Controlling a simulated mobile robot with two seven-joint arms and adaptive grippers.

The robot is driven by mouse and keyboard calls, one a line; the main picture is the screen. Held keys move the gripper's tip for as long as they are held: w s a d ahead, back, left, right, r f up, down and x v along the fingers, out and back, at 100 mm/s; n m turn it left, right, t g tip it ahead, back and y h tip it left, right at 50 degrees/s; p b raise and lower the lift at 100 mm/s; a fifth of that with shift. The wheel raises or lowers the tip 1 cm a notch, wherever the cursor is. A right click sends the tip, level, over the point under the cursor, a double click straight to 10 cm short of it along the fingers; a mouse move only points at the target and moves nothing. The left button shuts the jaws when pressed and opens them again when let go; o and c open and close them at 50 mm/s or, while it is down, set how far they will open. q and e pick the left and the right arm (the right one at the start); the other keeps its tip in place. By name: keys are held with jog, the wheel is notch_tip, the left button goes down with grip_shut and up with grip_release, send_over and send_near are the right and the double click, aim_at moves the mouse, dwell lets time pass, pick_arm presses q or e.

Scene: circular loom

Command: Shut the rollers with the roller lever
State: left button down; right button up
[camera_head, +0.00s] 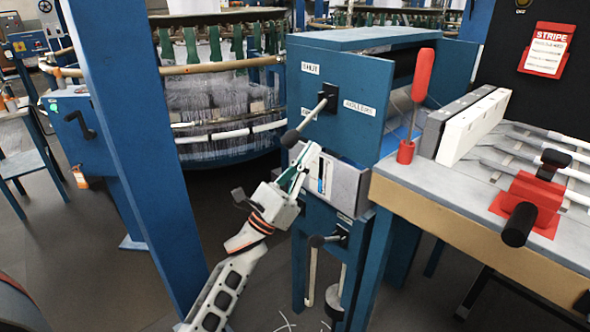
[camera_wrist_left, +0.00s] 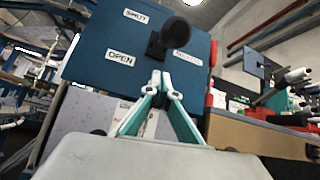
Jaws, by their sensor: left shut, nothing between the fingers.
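The roller lever (camera_head: 311,116) is a grey rod with a black knob on the blue front panel (camera_head: 358,88). In the head view it slants down and left, its knob beside the partly hidden lower label. The SHUT label (camera_head: 310,68) is above it and the ROLLERS label to its right. The wrist view shows the black knob (camera_wrist_left: 181,36) end-on, with the OPEN label (camera_wrist_left: 121,58) readable at left. My left gripper (camera_head: 309,158) is shut and empty, just below the knob; its fingertips (camera_wrist_left: 162,82) appear apart from it. My right gripper is out of view.
A second lever (camera_head: 322,241) sits lower on the machine. A red upright handle (camera_head: 421,78) and a red clamp with a black grip (camera_head: 530,205) stand on the bench at right. A blue post (camera_head: 130,120) rises left of my arm.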

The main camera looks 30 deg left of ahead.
pick_arm(q)
jog(key=s, duration=0.1)
jog(key=s+a+r, duration=0.1)
jog(key=s+r+p, duration=0.1)
jog(key=shift+a, duration=0.25)
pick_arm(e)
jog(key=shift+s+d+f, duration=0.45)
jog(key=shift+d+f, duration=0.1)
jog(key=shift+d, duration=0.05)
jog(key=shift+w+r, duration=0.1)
